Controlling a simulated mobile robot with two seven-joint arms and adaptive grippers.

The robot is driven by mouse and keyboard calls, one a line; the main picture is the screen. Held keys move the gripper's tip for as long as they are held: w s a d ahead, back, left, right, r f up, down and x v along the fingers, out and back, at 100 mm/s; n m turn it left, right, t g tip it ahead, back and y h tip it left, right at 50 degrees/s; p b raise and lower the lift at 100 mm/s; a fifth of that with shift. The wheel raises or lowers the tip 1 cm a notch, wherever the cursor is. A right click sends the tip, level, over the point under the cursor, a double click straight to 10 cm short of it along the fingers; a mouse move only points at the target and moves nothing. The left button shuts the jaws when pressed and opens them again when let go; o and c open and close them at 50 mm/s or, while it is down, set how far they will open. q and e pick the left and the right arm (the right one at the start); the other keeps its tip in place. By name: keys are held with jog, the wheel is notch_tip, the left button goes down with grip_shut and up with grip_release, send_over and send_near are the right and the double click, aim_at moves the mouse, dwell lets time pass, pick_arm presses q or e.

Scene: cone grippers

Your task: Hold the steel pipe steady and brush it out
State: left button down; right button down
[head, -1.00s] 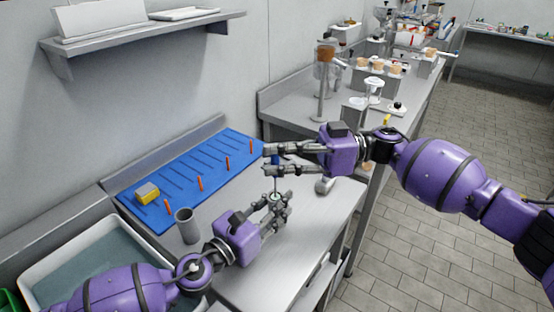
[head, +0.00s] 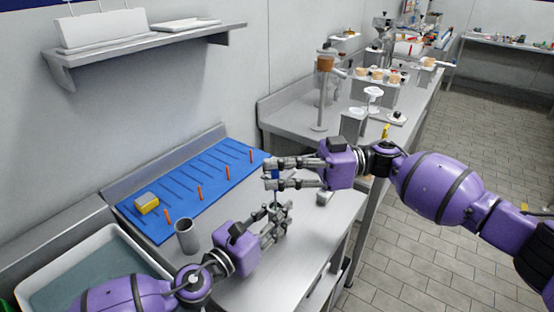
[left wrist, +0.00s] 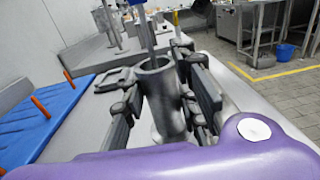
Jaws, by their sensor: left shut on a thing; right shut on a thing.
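My left gripper (head: 277,212) is shut on the steel pipe, a grey hollow tube (left wrist: 160,100) standing upright between the fingers in the left wrist view. In the head view the fingers mostly hide it. My right gripper (head: 267,174) is shut on the brush's blue handle (head: 275,175), above the left gripper. The brush's thin shaft points down to the pipe's mouth. In the left wrist view the blue handle (left wrist: 146,32) is above the pipe's open top. I cannot tell how deep the brush is inside.
A blue mat (head: 215,165) with orange pegs and a yellow sponge (head: 147,204) lies along the wall. A grey cup (head: 187,237) stands beside my left arm. A white basin (head: 30,283) is at the left. A small grey object (head: 325,198) sits right of the grippers.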

jog(key=shift+f, duration=0.4)
jog(key=shift+r, duration=2.55)
dwell(2.5)
jog(key=shift+r, duration=3.75)
pick_arm(q)
jog(key=c, duration=1)
grip_release()
